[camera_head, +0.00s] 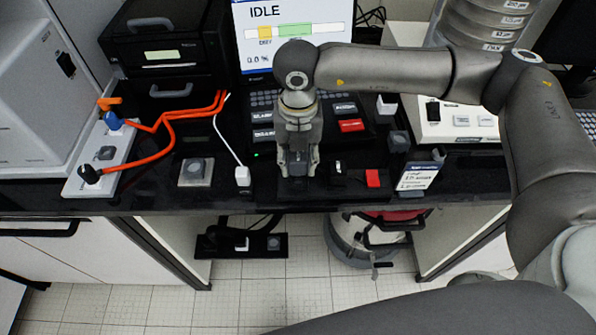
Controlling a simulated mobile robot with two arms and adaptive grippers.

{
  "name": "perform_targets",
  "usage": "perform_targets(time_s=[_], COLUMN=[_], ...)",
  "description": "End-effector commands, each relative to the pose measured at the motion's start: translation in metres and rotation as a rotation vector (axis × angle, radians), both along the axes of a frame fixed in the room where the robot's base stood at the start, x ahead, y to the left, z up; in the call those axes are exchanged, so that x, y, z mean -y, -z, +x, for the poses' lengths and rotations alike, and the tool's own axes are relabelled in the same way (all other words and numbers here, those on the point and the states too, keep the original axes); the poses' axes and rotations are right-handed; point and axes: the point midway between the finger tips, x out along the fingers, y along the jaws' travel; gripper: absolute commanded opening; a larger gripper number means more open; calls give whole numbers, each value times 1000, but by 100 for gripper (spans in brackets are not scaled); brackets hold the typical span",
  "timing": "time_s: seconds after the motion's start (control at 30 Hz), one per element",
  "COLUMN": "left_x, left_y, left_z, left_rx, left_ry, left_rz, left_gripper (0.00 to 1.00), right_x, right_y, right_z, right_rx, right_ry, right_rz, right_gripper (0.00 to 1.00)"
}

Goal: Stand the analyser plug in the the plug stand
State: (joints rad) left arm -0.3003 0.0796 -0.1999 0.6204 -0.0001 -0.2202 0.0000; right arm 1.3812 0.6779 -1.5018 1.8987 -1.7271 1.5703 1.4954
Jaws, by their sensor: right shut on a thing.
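My right gripper (299,172) points down over the black counter in front of the monitor. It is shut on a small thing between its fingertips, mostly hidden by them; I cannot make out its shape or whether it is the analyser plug. Just right of the gripper is a low black board with a small black-and-white piece (338,168) and a red piece (373,178); I cannot tell if this is the plug stand. A white plug (242,176) on a white cable is to the left of the gripper. My left gripper is not in view.
A white socket strip (105,152) with a blue plug (113,121), a black plug (90,174) and orange cables lies at the left. A grey square socket plate (196,172) is on the counter. A small label stand (418,177) is right. A black strip (240,244) sits below the counter.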

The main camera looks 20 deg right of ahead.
Motion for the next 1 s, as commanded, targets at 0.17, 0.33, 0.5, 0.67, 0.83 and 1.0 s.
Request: perform_targets(time_s=[0.17,0.33,0.5,0.67,0.83,1.0], left_x=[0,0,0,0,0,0], left_y=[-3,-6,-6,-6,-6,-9], left_z=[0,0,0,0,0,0], left_rx=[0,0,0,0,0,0], left_ry=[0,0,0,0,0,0], left_rz=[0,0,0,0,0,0], left_gripper=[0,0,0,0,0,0], right_x=[0,0,0,0,0,0], right_y=[-9,-15,-16,-16,-19,-28], right_z=[0,0,0,0,0,0], right_rx=[0,0,0,0,0,1], right_ry=[0,0,0,0,0,0], right_rz=[0,1,1,0,1,0], right_gripper=[0,0,0,0,0,0])
